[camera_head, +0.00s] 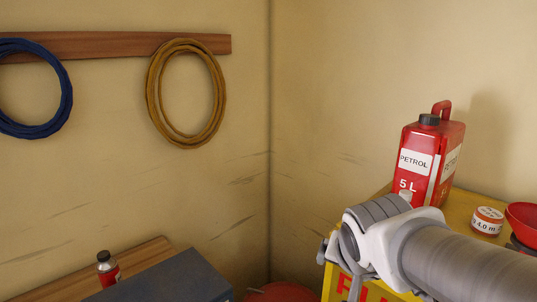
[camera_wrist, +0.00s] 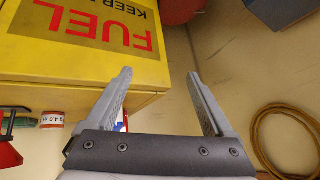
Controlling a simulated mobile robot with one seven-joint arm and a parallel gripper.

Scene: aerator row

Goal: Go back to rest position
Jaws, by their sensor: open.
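My gripper (camera_wrist: 162,75) is open in the wrist view, its two fingers spread wide with nothing between them. Behind the fingers are the side of a yellow cabinet (camera_wrist: 85,70), lettered FUEL, and bare wall. In the head view my arm reaches in from the lower right, and the wrist end hangs in front of the yellow cabinet (camera_head: 466,200). My fingers are mostly hidden there behind the wrist.
A red petrol can (camera_head: 432,160), a small labelled jar (camera_head: 487,221) and a red bowl-like thing (camera_head: 524,220) stand on the cabinet. A yellow hose coil (camera_head: 153,95) and a blue one (camera_head: 66,95) hang left. A grey box (camera_head: 175,278) and small red bottle (camera_head: 108,268) are lower left.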

